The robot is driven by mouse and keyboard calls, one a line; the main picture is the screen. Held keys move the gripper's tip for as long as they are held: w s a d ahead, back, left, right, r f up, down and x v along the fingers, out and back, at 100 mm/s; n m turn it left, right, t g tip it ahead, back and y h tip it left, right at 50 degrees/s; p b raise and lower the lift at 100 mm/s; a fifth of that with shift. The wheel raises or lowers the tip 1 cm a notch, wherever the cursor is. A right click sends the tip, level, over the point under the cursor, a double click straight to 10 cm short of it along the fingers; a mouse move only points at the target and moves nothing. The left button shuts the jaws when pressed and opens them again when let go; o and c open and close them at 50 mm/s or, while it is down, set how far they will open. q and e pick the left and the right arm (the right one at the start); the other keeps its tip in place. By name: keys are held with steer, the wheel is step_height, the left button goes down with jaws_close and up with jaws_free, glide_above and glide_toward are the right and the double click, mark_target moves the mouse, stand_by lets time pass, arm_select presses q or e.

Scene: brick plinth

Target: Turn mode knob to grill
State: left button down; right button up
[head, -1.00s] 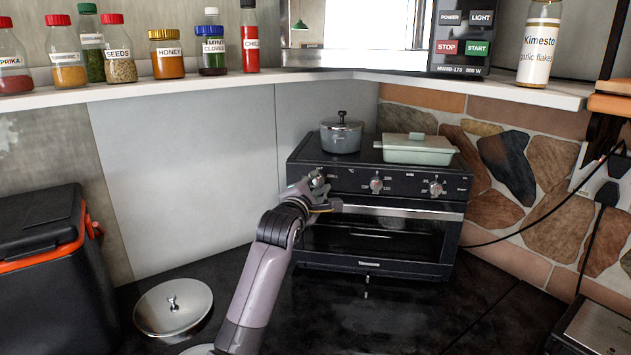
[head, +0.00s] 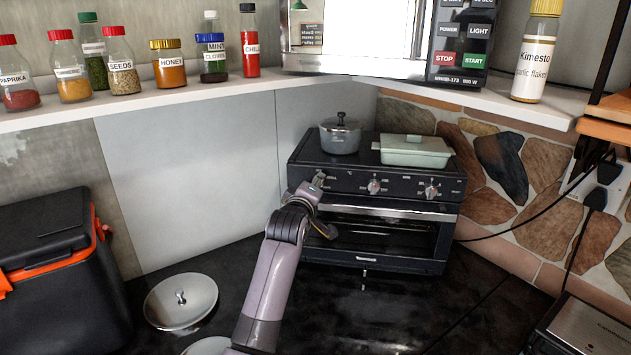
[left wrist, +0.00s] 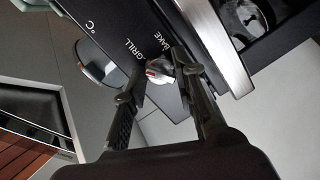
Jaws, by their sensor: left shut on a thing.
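The black toaster oven (head: 375,250) stands on the dark counter, with a row of knobs on its upper front panel. My left gripper (head: 318,182) is at the leftmost knob, which it mostly hides in the head view. In the left wrist view my left gripper (left wrist: 163,73) has its two fingers on either side of the mode knob (left wrist: 160,68), shut on it. This knob is silvery with a red mark. The printed words GRILL and BAKE show beside it. Which word the mark points at is not clear. My right gripper is not in view.
A grey pot (head: 340,137) and a pale green lidded dish (head: 415,152) stand on the oven. Two other knobs, middle (head: 374,187) and right (head: 432,189), are free. A shelf with jars runs above.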

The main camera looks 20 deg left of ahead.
arm_select(q)
steer(key=shift+m+p, duration=0.35)
steer(key=shift+m, duration=0.55)
steer(key=shift+y, duration=0.3)
steer(key=shift+f, duration=0.1)
steer(key=c, duration=1.6)
jaws_free()
steer(key=s, duration=0.4)
steer(key=s+r, duration=0.1)
steer(key=s, duration=0.3)
steer(key=s+d, duration=0.1)
steer(key=s, duration=0.3)
steer(key=shift+r, duration=0.25)
steer(key=shift+f, duration=0.1)
